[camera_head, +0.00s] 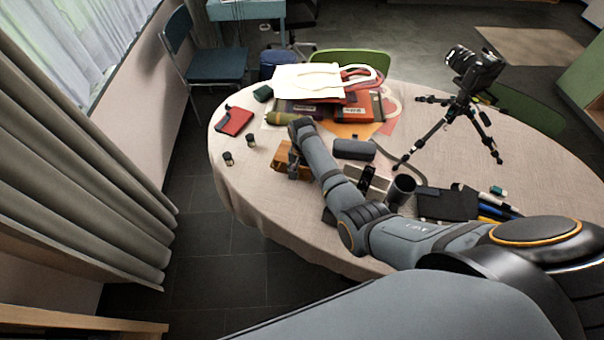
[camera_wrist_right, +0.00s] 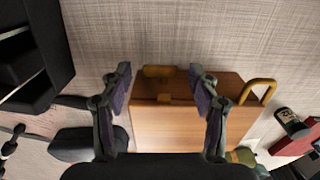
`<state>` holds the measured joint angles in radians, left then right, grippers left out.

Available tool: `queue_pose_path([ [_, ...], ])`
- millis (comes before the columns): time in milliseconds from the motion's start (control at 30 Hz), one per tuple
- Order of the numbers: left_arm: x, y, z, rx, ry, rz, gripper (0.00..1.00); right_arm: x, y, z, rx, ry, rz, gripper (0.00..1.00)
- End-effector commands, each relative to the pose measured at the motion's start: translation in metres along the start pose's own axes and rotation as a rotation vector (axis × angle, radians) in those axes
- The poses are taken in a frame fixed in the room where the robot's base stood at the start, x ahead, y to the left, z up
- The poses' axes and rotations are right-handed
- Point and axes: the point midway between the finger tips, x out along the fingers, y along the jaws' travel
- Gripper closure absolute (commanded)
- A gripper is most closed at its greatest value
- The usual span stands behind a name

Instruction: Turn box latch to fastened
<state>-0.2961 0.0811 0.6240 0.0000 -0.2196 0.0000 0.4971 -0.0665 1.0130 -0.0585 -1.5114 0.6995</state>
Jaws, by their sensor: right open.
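The wooden box (camera_head: 283,157) stands on the round table near its left side, partly hidden behind my right arm. In the right wrist view the box (camera_wrist_right: 168,128) shows its wood face with a brass latch piece (camera_wrist_right: 158,71) at the edge, a smaller brass piece just below it, and a curved brass handle (camera_wrist_right: 262,88) on the right. My right gripper (camera_wrist_right: 160,74) is open, with one finger on each side of the brass latch piece and nothing held. I cannot tell whether the fingers touch the box. My left gripper is not in view.
A dark glasses case (camera_head: 354,149) and a dark cup (camera_head: 402,190) stand right of my right forearm. A camera on a tripod (camera_head: 470,95) stands at the right. Bags and books (camera_head: 330,95) lie behind. Small dark bottles (camera_head: 228,158) stand left of the box, with bare tablecloth around them.

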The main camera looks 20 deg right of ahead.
Motion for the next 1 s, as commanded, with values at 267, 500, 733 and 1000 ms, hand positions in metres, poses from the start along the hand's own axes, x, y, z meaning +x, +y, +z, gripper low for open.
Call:
queue_pose_path([
  [267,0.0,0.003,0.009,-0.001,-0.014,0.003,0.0,-0.001,0.0,0.0,0.0,0.0,0.0,0.65],
  [500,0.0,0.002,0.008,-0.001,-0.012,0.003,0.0,-0.001,0.0,0.0,0.0,0.0,0.0,0.93],
  [733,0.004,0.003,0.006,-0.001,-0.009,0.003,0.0,0.0,-0.002,0.0,-0.002,0.0,0.028,0.93],
  [1000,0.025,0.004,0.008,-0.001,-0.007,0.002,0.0,0.004,-0.008,-0.001,-0.003,0.001,0.184,0.93],
])
